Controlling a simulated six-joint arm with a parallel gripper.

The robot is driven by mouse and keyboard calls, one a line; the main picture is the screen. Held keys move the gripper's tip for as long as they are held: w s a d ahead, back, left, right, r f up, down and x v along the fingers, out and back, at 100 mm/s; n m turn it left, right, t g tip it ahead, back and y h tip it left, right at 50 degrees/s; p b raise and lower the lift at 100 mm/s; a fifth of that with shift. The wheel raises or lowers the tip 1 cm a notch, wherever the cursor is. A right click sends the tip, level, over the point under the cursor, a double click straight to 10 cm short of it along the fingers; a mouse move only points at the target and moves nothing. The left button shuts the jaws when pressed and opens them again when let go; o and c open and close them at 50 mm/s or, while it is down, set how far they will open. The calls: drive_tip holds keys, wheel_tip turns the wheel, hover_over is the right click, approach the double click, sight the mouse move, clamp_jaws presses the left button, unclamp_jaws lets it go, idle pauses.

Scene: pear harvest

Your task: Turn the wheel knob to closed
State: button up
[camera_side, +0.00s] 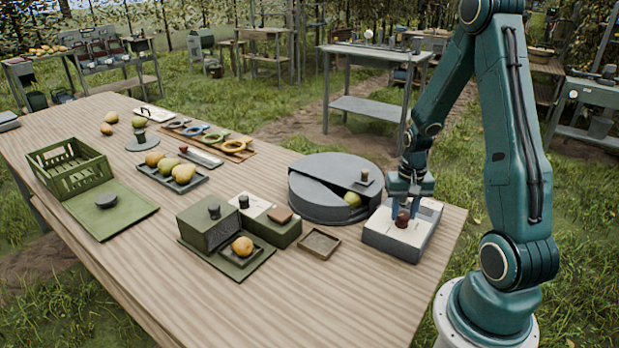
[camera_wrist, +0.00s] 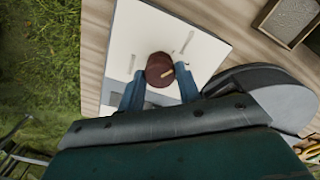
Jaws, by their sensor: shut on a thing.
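The wheel knob (camera_side: 402,219) is a round dark red-brown knob on the white top of a grey box (camera_side: 394,241) at the right end of the table. In the wrist view the knob (camera_wrist: 159,69) carries a light tan pointer mark, aimed to the right and slightly up in that picture. Two pale marks show on the white panel (camera_wrist: 137,30), one upper right of the knob and one to its left. My gripper (camera_side: 405,205) points down over the box, with its blue fingers (camera_wrist: 160,92) on either side of the knob, shut on it.
A round grey drum (camera_side: 318,203) with a pear in its opening stands close left of the box. A small brown tray (camera_side: 320,243) lies in front of the drum. Green boxes, a crate (camera_side: 68,168) and pears on a tray stand farther left. The front of the table is clear.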

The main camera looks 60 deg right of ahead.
sight(403, 214)
drive_tip(key=shift+n, duration=0.9)
drive_tip(key=o, duration=1)
drive_tip(key=shift+c, duration=0.2)
drive_tip(key=shift+r, duration=0.1)
wheel_tip(403, 214, up, 14)
